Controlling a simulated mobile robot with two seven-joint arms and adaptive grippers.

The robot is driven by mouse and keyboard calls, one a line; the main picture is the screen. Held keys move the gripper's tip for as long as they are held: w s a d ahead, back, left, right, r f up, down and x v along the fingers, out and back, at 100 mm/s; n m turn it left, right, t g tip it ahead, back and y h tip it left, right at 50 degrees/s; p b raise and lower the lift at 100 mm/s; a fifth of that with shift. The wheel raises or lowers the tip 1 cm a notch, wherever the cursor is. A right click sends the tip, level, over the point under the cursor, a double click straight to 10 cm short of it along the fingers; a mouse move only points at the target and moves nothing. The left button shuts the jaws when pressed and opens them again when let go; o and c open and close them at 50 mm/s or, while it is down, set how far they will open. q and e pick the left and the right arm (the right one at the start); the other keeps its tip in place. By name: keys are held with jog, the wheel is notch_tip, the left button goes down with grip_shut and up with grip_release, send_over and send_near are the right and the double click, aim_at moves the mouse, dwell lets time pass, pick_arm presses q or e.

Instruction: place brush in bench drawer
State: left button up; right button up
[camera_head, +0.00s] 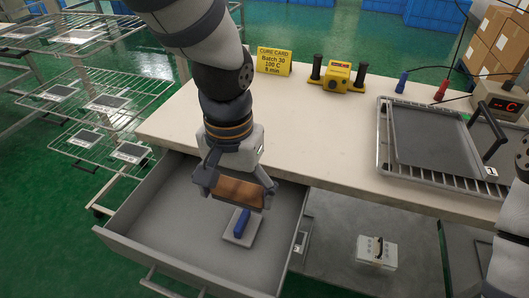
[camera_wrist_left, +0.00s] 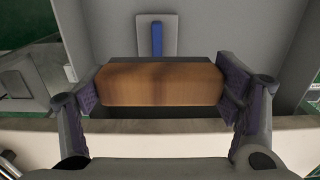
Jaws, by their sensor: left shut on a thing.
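The brush is a wooden block (camera_head: 240,192), and it also fills the middle of the left wrist view (camera_wrist_left: 160,84). My left gripper (camera_head: 236,190) is shut on its two ends and holds it over the open bench drawer (camera_head: 160,220). The dark underside of the brush is mostly hidden. Inside the drawer a small light plate with a blue handle (camera_head: 241,222) lies below the brush; it shows behind the brush in the left wrist view (camera_wrist_left: 157,38). Part of my right arm shows at the right edge, but its gripper is out of view.
On the bench top (camera_head: 310,130) stand a yellow cure card (camera_head: 274,61), a yellow device with black handles (camera_head: 338,76) and a metal tray on a rack (camera_head: 430,135). A wire rack (camera_head: 100,100) stands left. The drawer's left part is clear.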

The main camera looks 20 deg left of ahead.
pick_arm(q)
jog(key=w+f, duration=0.1)
jog(key=f, duration=0.1)
jog(key=w+a+f, duration=0.1)
jog(key=w+f, duration=0.1)
jog(key=w+a+f, duration=0.1)
jog(key=f, duration=0.1)
jog(key=shift+w+b, duration=0.3)
jog(key=shift+w+a+f, duration=0.1)
jog(key=shift+w+f, duration=0.1)
jog(key=shift+f, duration=0.65)
jog(key=shift+w+f, duration=0.2)
jog(key=shift+f, duration=0.65)
pick_arm(e)
jog(key=shift+s+f+g, duration=0.4)
jog(key=shift+s+f, duration=0.4)
jog(key=shift+s, duration=0.15)
pick_arm(q)
jog(key=shift+f+b, duration=0.2)
jog(key=shift+b, duration=0.1)
jog(key=o, duration=1.2)
jog(key=shift+c, duration=0.2)
